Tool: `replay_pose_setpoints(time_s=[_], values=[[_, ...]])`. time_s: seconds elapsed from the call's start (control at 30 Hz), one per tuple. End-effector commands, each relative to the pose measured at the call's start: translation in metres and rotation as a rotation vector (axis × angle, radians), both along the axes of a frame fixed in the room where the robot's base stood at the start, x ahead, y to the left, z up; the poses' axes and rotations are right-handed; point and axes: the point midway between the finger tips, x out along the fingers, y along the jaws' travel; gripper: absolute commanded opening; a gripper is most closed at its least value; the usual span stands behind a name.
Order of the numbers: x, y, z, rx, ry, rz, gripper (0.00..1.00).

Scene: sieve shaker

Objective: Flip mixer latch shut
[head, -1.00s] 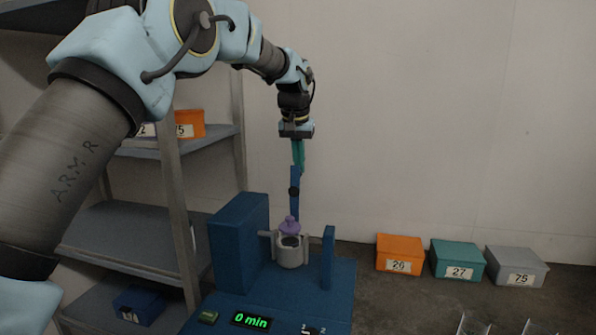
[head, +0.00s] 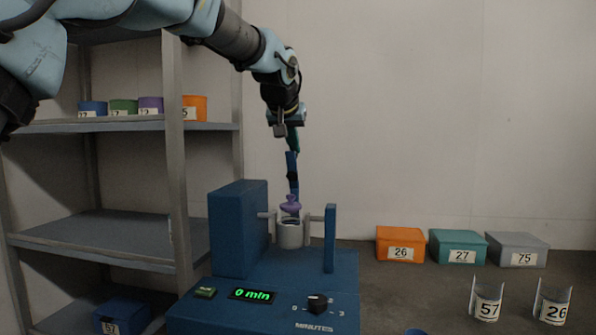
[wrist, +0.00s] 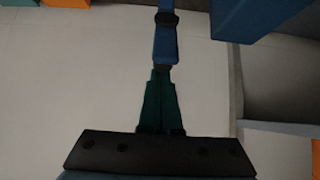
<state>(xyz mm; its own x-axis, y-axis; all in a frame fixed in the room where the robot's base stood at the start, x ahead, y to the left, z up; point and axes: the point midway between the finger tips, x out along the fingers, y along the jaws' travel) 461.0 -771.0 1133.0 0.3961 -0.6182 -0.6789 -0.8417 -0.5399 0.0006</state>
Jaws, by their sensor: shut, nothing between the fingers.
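The mixer (head: 240,232) is a blue machine with a tall block at left and a thinner post at right. A grey cup (head: 290,236) with a purple knob-topped piece (head: 290,204) sits between them. A narrow blue bar with dark bands, apparently the latch (head: 292,163), stands nearly upright behind the cup. My gripper (head: 294,149) has green fingers, shut and empty, pointing down at the bar's upper end. In the wrist view the closed fingers (wrist: 161,75) line up with the bar (wrist: 165,45); I cannot tell whether they touch.
The mixer's front has a green 0 min display (head: 253,294) and a minutes dial (head: 317,303). Lidded orange (head: 400,243), teal (head: 458,246) and grey (head: 517,249) boxes stand at right. Numbered holders (head: 487,305) are at front right. A grey shelf (head: 110,238) rises at left.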

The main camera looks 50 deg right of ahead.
Motion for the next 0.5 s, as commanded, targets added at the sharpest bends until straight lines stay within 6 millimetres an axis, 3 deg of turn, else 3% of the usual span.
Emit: replay_pose_setpoints(time_s=[0.03,0.5], values=[[-0.002,0.003,-0.011,-0.021,-0.014,-0.001,0.00],[-0.015,0.022,-0.018,-0.208,-0.133,-0.001,0.00]])
